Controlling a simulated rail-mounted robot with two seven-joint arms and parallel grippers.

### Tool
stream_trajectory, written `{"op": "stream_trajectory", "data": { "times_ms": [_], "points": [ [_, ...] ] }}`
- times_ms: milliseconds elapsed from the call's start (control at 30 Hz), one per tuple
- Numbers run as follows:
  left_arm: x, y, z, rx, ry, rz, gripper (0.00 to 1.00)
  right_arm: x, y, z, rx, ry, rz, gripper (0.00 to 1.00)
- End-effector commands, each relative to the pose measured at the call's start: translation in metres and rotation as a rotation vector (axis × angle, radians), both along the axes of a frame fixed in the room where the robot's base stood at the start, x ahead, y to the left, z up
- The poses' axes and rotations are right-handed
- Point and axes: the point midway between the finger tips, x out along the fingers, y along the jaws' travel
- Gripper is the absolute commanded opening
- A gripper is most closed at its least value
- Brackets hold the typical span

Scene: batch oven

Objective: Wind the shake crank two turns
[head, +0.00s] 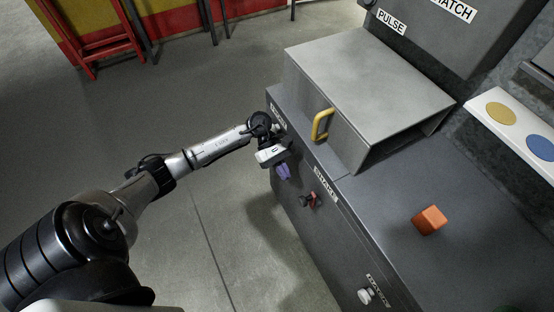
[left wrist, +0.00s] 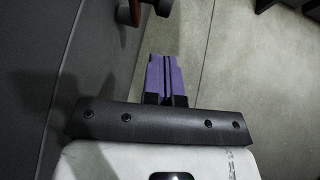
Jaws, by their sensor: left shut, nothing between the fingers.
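The shake crank (head: 310,199) is a small dark and red handle on the front face of the grey cabinet, beside a label that seems to read SHAKE. My left gripper (head: 284,172), with purple fingertips, is beside the cabinet front, apart from the crank and to its upper left. In the left wrist view the purple fingers (left wrist: 164,78) are together with nothing between them. Part of a red and dark knob-like piece (left wrist: 130,12), likely the crank, shows at the top edge of that view, apart from the fingers. My right gripper is not in view.
A metal box-like oven (head: 365,75) with a yellow handle (head: 321,124) sits on the cabinet top. An orange cube (head: 429,220) lies on the right part of the top. A whitish knob (head: 366,295) is lower on the front. The floor left of the cabinet is clear.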

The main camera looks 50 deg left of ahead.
Motion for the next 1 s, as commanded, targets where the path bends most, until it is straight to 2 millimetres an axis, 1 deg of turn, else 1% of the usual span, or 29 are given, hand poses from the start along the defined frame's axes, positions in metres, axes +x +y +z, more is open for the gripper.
{"op": "stream_trajectory", "data": {
  "times_ms": [33,133,300,400,600,1000],
  "points": [
    [-0.001,-0.009,-0.006,-0.004,0.000,-0.001,0.00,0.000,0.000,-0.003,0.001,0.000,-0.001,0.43],
    [-0.002,-0.022,-0.015,-0.004,-0.001,-0.001,0.00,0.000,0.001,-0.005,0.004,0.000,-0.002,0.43],
    [-0.003,-0.043,-0.014,-0.003,-0.001,-0.001,0.00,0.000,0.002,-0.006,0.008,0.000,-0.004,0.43],
    [-0.003,-0.050,-0.015,-0.003,-0.001,-0.001,0.00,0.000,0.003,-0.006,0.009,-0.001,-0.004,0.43],
    [-0.004,-0.057,-0.015,-0.001,0.000,0.001,0.00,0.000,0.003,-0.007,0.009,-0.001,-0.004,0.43],
    [-0.004,-0.059,-0.015,0.005,-0.001,-0.001,0.00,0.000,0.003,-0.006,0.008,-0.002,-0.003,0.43]
  ]
}}
